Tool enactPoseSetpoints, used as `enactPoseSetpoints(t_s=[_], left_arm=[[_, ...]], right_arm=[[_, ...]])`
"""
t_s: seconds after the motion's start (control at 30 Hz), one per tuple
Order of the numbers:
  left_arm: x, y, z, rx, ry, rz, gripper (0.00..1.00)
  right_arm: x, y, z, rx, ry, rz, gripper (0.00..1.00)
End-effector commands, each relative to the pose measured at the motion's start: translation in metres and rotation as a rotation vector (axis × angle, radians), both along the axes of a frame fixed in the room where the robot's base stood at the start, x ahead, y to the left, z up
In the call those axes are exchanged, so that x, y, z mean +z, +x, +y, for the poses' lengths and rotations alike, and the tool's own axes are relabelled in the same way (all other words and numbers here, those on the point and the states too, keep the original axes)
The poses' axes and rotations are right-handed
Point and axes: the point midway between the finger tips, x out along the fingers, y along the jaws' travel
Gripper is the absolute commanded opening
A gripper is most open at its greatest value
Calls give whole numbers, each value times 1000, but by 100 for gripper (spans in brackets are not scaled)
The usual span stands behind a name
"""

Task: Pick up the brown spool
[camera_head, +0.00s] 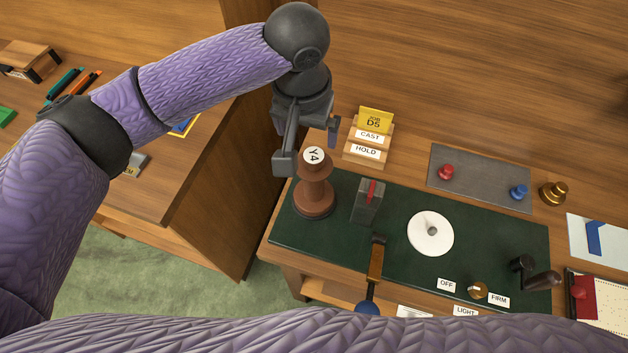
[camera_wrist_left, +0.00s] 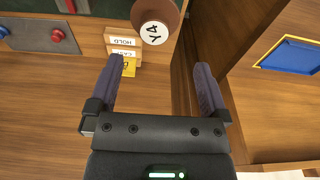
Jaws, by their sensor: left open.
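The brown spool (camera_head: 314,192) stands upright on the left end of the dark green mat, with a white round label reading Y4 on its top. In the left wrist view the spool (camera_wrist_left: 168,12) shows at the top edge, partly cut off, ahead of the fingertips. My left gripper (camera_head: 308,148) is open and empty, above and just behind the spool. In the left wrist view its two fingers (camera_wrist_left: 156,78) are spread wide with nothing between them. My right gripper is not visible in either view.
A grey block with a red lever (camera_head: 369,199) stands right of the spool. A wooden holder with CAST and HOLD labels (camera_head: 368,142) stands behind it. A white disc (camera_head: 430,233) lies mid-mat. A grey plate (camera_head: 480,180) bears red and blue knobs. A brown cabinet side (camera_head: 225,170) rises left.

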Motion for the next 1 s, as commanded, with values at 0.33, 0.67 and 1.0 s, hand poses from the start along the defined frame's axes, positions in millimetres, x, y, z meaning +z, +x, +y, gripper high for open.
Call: enactPoseSetpoints(t_s=[0.33,0.67,1.0], left_arm=[[-64,9,-9,-3,-2,1,99],[-72,10,-10,-5,-4,-3,93],[-71,10,-10,-5,-4,-3,21]], right_arm=[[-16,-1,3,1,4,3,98],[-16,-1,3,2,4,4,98],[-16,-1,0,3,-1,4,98]])
